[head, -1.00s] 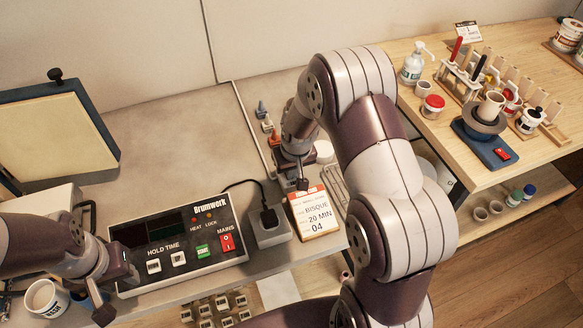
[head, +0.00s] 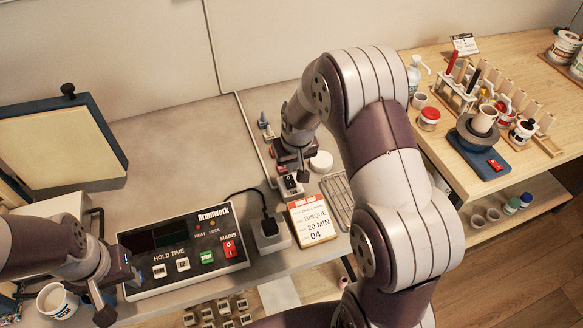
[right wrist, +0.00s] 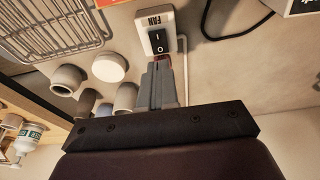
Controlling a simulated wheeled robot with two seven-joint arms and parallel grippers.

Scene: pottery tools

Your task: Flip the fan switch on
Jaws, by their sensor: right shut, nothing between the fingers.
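The fan switch is a small white box with a black rocker marked I and O and the label FAN. In the right wrist view the fan switch (right wrist: 158,38) is just beyond my fingertips. My right gripper (right wrist: 161,62) is shut and empty, its tips close to the O end of the rocker; I cannot tell whether they touch. In the head view the fan switch (head: 291,186) shows partly under my right gripper (head: 287,171). My left gripper (head: 134,279) is beside the control box's left end; its jaws are too unclear to read.
The Drumwork control box (head: 185,250) with a red mains switch is at front left. A grey plug block (head: 271,234) and a bisque card (head: 313,218) stand close to the fan switch. A wire rack (head: 338,196) and white round lid (head: 321,161) are to its right.

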